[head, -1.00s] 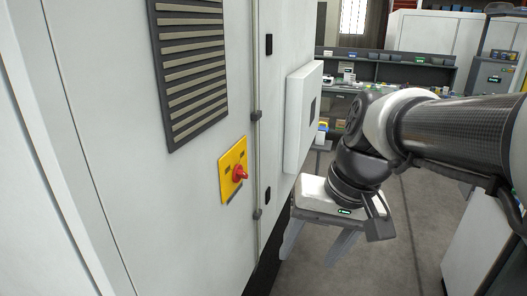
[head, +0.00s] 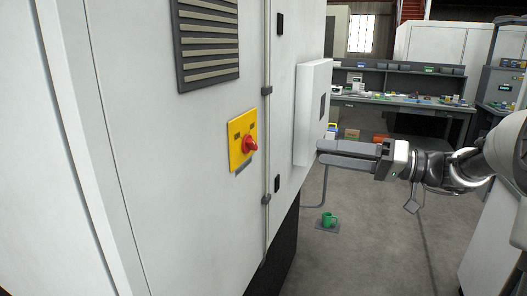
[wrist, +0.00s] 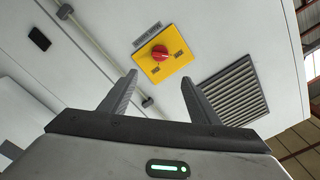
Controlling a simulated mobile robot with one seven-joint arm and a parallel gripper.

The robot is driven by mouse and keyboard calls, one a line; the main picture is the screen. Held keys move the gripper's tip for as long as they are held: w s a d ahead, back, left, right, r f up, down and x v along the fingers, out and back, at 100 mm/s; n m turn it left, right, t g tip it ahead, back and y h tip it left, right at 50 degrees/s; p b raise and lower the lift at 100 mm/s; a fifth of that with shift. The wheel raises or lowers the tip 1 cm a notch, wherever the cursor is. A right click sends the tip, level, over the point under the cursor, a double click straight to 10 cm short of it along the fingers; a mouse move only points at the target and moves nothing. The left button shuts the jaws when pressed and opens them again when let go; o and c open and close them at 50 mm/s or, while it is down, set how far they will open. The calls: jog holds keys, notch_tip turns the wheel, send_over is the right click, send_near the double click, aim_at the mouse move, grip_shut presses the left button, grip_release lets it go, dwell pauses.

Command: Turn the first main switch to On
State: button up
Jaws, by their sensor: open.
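The main switch is a red rotary knob (head: 250,145) on a yellow plate (head: 236,152), mounted on the side of a pale cabinet. In the wrist view the red knob (wrist: 159,53) sits on its yellow plate (wrist: 178,64), beyond and between my fingers. The plate's marks are too small to read. My gripper (head: 322,152) is to the right of the switch in the head view, its fingers pointing left toward the cabinet. In the wrist view my gripper (wrist: 157,92) has its two fingers wide apart with nothing between them. It does not touch the knob.
A vent grille (head: 208,42) is above the switch. A white box (head: 313,112) juts out from the cabinet near my fingers. Hinges and a vertical rod run right of the switch. A workbench (head: 410,103) is at the back.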

aim_at(256, 146)
jog(key=x, duration=1.6)
jog(key=shift+a, duration=0.15)
jog(key=c, duration=1.1)
jog(key=shift+o, duration=0.2)
jog(key=shift+m, duration=0.4)
jog(key=shift+f+m+p, duration=0.2)
jog(key=shift+m+p, duration=2.3)
jog(key=shift+m, duration=1.8)
jog(key=shift+f+m+p, duration=0.2)
jog(key=shift+m+p, duration=2.3)
jog(key=shift+m, duration=1.8)
